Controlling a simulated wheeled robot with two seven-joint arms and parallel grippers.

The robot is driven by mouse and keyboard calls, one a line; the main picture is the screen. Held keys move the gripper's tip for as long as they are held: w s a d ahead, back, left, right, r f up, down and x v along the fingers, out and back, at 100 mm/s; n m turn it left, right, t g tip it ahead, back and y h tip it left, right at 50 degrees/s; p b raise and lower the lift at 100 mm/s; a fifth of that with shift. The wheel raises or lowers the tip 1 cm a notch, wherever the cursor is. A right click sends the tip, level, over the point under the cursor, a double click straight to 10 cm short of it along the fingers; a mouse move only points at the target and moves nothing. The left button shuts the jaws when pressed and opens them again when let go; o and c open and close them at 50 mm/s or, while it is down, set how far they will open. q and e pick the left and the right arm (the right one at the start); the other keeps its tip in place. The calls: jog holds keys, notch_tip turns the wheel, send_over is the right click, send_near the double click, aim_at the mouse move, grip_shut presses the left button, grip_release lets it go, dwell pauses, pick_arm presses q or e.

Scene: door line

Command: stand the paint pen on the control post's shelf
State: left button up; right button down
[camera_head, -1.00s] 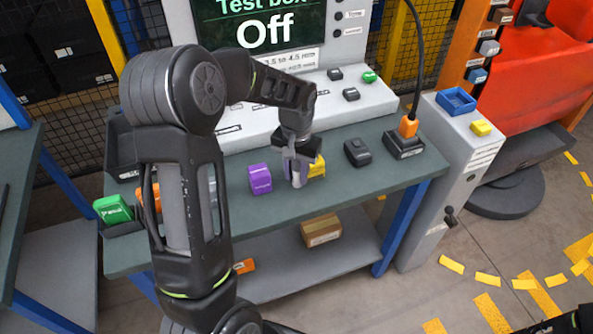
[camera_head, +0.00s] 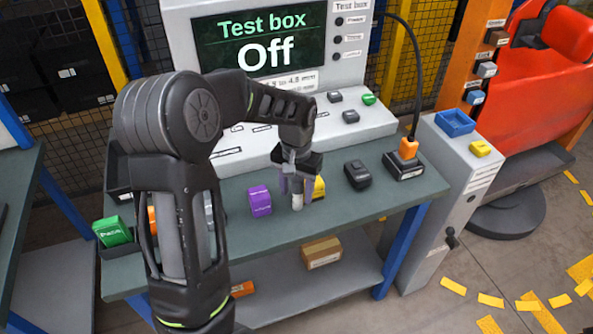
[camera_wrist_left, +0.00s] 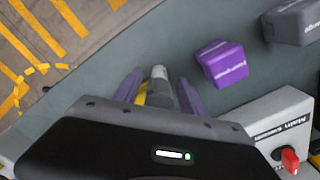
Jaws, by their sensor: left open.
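A pale grey cylinder, which I take for the paint pen (camera_head: 297,201), stands upright on the green bench (camera_head: 345,218). My left gripper (camera_head: 297,188) is above it, pointing down, open, with a finger on either side of its upper part. In the left wrist view the pen (camera_wrist_left: 159,76) shows between the two purple-grey fingers; whether they touch it I cannot tell. The gripper hides the pen's upper end in the head view. The grey control post (camera_head: 455,195) stands right of the bench, with a blue tray (camera_head: 455,122) on top. My right gripper is not in view.
A purple block (camera_head: 260,200) stands just left of the pen, and a yellow object (camera_head: 319,187) is close on its right. A black device (camera_head: 358,175) and a charger with an orange plug (camera_head: 408,150) and cable lie farther right. A yellow block (camera_head: 480,148) is on the post.

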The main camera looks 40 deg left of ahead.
pick_arm(q)
notch_tip(320, 180, up, 10)
jog(key=shift+r+b, duration=0.2)
jog(key=shift+b, duration=0.25)
jog(key=shift+o, duration=0.4)
